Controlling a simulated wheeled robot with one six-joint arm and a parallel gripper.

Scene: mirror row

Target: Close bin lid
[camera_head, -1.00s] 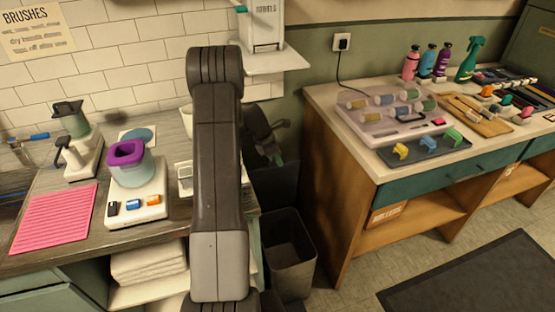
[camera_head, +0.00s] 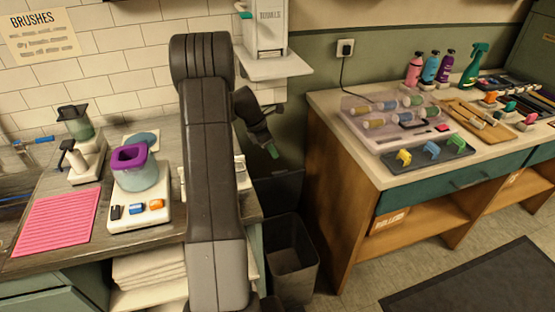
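A dark grey bin (camera_head: 291,265) stands on the floor in the gap between the two counters. Its top is open and I see down into it. A dark flat panel (camera_head: 280,192), which looks like the bin's lid, stands raised behind the opening. My gripper (camera_head: 272,152) is partly hidden behind my own arm. It points down and to the right, above the raised panel and apart from it. A green tip shows at its end. The fingers are too small to tell whether they are open or shut.
The left counter (camera_head: 33,185) holds a pink mat (camera_head: 57,220) and a white scale (camera_head: 140,212). The wooden right bench (camera_head: 345,205) borders the bin. A white dispenser (camera_head: 266,40) with a shelf hangs above. A dark floor mat (camera_head: 470,285) lies front right.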

